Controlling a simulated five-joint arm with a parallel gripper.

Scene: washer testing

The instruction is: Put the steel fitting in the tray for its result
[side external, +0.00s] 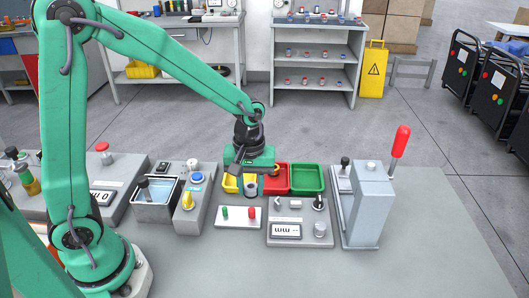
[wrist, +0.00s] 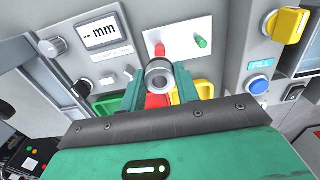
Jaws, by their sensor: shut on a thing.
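The steel fitting, a short grey ring with a dark bore, shows end-on in the wrist view (wrist: 159,79). My gripper (wrist: 162,86) is shut on it, with one green finger on each side. In the side view my gripper (side external: 251,183) hangs low at the trays, and the fitting (side external: 250,189) shows between its fingers, around where the yellow and red trays meet. The yellow tray (side external: 229,185) is at left, the red tray (side external: 278,188) in the middle and the green tray (side external: 322,180) at right. I cannot tell its exact height above them.
A white panel with a green and a red lamp (side external: 238,217) lies in front of the trays. Beside it is a gauge with an "mm" display (side external: 286,231). A red-handled press (side external: 366,210) stands at right. A water tank (side external: 155,208) and a box with a blue button (side external: 194,200) are at left.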

